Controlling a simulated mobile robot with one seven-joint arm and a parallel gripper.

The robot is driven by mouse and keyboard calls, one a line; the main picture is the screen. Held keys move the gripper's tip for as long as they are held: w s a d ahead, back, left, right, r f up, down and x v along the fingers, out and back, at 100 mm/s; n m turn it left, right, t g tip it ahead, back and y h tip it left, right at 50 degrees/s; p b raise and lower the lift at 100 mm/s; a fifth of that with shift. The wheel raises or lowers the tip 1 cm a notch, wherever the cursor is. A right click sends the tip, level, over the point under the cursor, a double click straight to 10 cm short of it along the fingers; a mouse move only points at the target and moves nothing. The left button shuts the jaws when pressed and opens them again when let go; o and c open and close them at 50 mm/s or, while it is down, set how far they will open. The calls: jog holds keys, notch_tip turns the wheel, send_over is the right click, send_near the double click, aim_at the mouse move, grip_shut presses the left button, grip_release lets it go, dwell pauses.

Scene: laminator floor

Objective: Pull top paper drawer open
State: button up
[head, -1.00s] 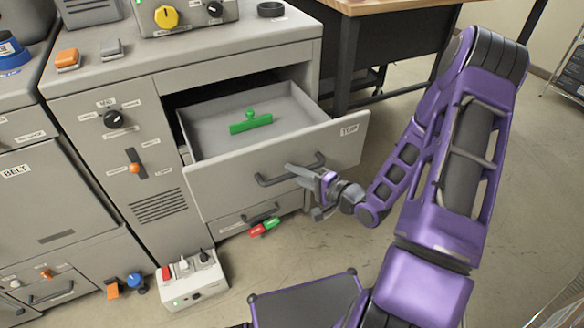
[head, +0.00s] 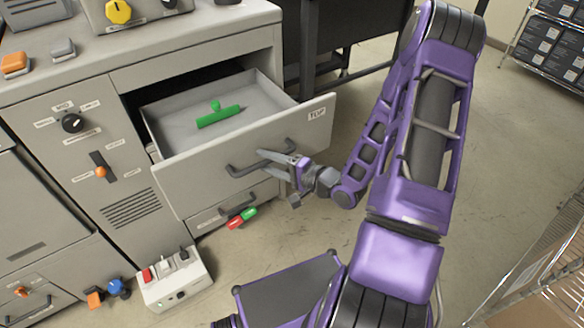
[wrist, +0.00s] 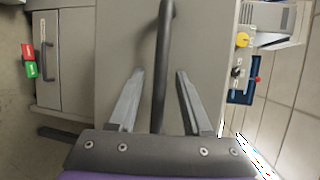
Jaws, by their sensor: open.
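The top paper drawer (head: 225,155) stands pulled out of the grey cabinet, its front labelled TOP. A green object with a knob (head: 217,115) lies inside it. The dark bar handle (head: 245,171) is on the drawer front. My gripper (head: 277,161) is open at the right part of the handle. In the wrist view the handle (wrist: 165,60) runs between the two spread fingers (wrist: 160,85), with a gap on each side. Whether any finger touches the handle is hard to tell.
A lower drawer with its own handle (head: 238,207) is closed below. A white switch box (head: 174,278) sits on the floor at the front. Wire shelves (head: 545,260) stand at the right.

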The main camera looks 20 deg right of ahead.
jog(key=p+v, duration=0.1)
jog(key=v, duration=1.5)
jog(key=shift+s+d, duration=0.2)
jog(key=shift+s, duration=0.05)
